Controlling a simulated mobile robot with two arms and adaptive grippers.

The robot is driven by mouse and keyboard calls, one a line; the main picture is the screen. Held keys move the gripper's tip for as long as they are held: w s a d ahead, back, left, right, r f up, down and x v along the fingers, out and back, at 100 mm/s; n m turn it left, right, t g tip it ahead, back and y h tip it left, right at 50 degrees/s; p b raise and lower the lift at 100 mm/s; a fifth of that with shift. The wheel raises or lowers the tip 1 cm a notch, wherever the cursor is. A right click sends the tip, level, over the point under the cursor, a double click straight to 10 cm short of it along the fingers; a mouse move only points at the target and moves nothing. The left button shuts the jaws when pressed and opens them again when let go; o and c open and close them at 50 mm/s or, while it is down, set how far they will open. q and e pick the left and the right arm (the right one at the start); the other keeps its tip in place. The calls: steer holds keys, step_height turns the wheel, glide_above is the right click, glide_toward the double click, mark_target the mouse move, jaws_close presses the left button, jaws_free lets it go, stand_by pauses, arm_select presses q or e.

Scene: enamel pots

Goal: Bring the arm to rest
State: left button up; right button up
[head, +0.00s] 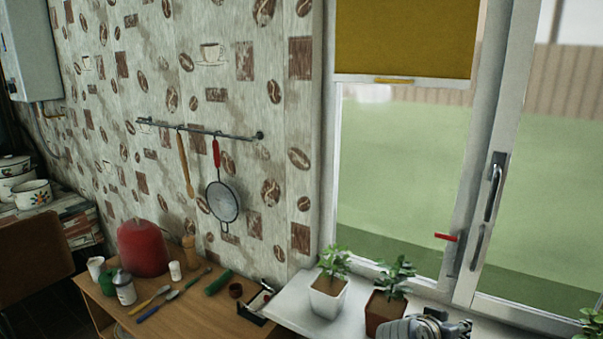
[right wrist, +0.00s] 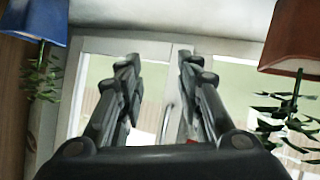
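In the right wrist view my right gripper (right wrist: 160,66) points at the window with its two black fingers apart and nothing between them. In the head view a grey and black part of my right arm (head: 428,328) shows at the bottom edge, by the potted plants; the fingers cannot be made out there. My left gripper is not in view. White enamel pots (head: 33,194) with a flower pattern stand at the far left, well away from my right arm.
The window sill (head: 290,301) carries a white-potted plant (head: 328,297) and a brown-potted plant (head: 382,311). The wrist view, upside down, shows a brown pot (right wrist: 303,35) and a blue pot (right wrist: 40,18) either side. A wooden table (head: 195,314) holds a red canister (head: 143,248) and utensils.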

steer(key=s+a+f+n+g+y, duration=0.1)
steer(key=s+a+f+n+y, duration=0.1)
steer(key=s+f, duration=0.45)
steer(key=s+a+f+n+y, duration=0.2)
steer(key=s+f+y, duration=0.1)
steer(key=s+f, duration=0.35)
steer(key=s+a+f+n+g+y, duration=0.1)
steer(key=s+a+f+n+y, duration=0.2)
steer(key=s, duration=0.6)
steer(key=s+a+n+g+y, duration=0.1)
steer(key=s+a+n+y, duration=0.1)
steer(key=s+a, duration=0.5)
steer(key=s+d+f+g+b, duration=0.1)
steer(key=s+f, duration=0.1)
steer(key=f, duration=1.2)
steer(key=s+d+f+g, duration=0.1)
steer(key=f, duration=1.3)
steer(key=s+d+f+g+b, duration=0.1)
steer(key=s+d+f, duration=0.2)
steer(key=s+f, duration=1.4)
steer(key=shift+d+f+n+b, duration=0.15)
steer(key=shift+f+n+b, duration=0.15)
steer(key=shift+n, duration=0.1)
